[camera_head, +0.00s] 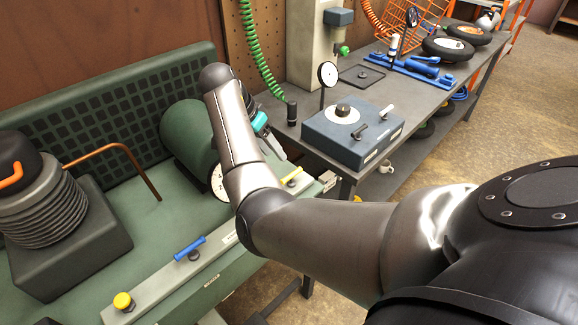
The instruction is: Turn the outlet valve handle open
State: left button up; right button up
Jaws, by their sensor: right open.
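A strip along the front of the green compressor bench (150,225) carries a blue lever handle (190,247), a yellow lever handle (292,174) and a round yellow knob (123,301). The labels are too small to read, so I cannot tell which lever is the outlet valve handle. My right gripper (279,153) is open, above and left of the yellow lever and apart from it as far as I can see. My right forearm partly hides it. My left gripper is not in view.
A green tank with a gauge (218,182) stands behind my forearm. A ribbed black cylinder (40,205) with a copper pipe (130,150) is at left. A blue-grey box (352,133) sits on the grey workbench (425,100) at right. Floor is clear at far right.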

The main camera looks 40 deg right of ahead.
aim_at(291, 174)
jog(key=shift+m+g, duration=0.3)
jog(key=shift+m, duration=0.4)
jog(key=x, duration=0.3)
jog(key=b+x, duration=0.1)
jog(key=x, duration=0.3)
jog(key=w+b+x, duration=0.1)
jog(key=x, duration=0.3)
jog(key=shift+d+f, duration=0.15)
jog(key=shift+d, duration=0.1)
grip_shut()
